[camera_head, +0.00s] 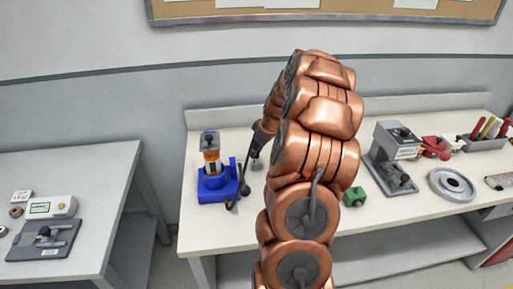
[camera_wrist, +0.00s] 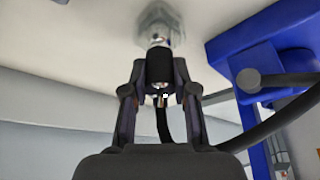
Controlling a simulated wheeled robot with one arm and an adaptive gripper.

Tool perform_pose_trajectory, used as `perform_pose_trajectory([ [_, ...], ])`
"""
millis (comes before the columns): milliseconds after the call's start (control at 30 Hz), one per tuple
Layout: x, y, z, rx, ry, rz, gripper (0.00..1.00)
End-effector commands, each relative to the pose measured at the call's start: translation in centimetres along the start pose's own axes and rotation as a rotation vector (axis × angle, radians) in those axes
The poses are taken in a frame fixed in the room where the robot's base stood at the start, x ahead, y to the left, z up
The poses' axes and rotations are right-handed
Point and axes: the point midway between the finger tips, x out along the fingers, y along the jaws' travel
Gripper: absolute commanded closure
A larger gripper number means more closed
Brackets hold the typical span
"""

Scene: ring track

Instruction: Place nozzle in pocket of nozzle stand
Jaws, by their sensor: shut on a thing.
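My gripper (camera_wrist: 159,72) is shut on the nozzle (camera_wrist: 159,64), a black sleeve with a bright metal end, held between the two fingers in the wrist view. Beyond the metal end is a small grey, faceted block (camera_wrist: 160,22) on the pale bench, likely the nozzle stand. The metal end overlaps this block in the picture; I cannot tell whether they touch. The block's pocket is not clearly visible. In the head view my gripper (camera_head: 250,160) is beside the blue device, partly hidden by my copper arm, and a small grey block (camera_head: 257,164) shows just right of it.
A blue device (camera_head: 217,185) with an amber-filled clear cylinder stands close on the left. A black hose (camera_wrist: 265,132) runs past my gripper. A green block (camera_head: 354,196), grey machine (camera_head: 394,158) and round dish (camera_head: 452,184) stand right. Bare bench lies along the front.

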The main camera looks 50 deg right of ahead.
Motion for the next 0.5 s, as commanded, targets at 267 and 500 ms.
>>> perform_pose_trajectory([
  [267, 0.15, 0.06, 0.05, -0.001, 0.001, 0.002, 1.0],
  [500, 0.33, 0.03, 0.12, 0.0, 0.001, 0.001, 0.63],
])
